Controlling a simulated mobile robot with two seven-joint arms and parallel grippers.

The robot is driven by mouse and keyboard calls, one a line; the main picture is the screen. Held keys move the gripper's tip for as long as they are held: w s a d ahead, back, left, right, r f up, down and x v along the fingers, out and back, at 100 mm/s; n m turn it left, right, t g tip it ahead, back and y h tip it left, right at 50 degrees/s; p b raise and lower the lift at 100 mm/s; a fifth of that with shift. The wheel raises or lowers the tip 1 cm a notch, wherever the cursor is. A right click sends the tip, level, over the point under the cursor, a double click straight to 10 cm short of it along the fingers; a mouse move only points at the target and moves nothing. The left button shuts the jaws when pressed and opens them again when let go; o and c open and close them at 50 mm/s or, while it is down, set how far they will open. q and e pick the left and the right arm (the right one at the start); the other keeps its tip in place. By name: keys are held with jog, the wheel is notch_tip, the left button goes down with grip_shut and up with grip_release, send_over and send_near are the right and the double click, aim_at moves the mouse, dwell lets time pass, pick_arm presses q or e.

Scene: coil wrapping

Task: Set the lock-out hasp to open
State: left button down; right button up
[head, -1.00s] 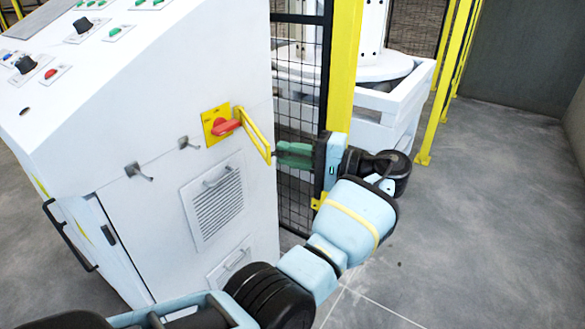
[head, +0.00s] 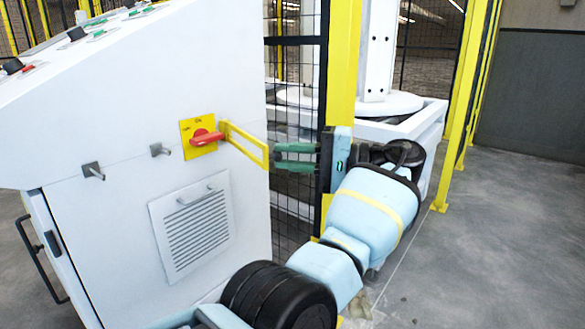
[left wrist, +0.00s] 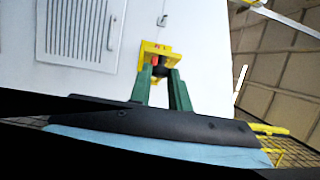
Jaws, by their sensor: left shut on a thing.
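The lock-out hasp (head: 239,141) is a yellow bar frame beside the red switch handle (head: 206,137) on its yellow plate (head: 187,127), on the side of the white cabinet. The hasp sticks out to the right, away from the plate. My left gripper (head: 271,157), with green fingers, is shut on the hasp's outer end. In the left wrist view, the green fingers (left wrist: 160,92) point toward the yellow plate (left wrist: 148,50) and the red handle; the held end is hard to make out there. My right gripper is not in view.
The white cabinet (head: 130,215) has two grey hooks, a vent panel (head: 190,232) and a black door handle. Black wire fence (head: 300,95) and a yellow post (head: 341,70) stand close behind my left gripper. Grey floor (head: 480,260) is free at the right.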

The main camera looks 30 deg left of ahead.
pick_arm(q)
jog(key=shift+r, duration=0.1)
dwell(0.3)
jog(key=c, duration=1.3)
grip_release()
jog(key=shift+a, duration=0.1)
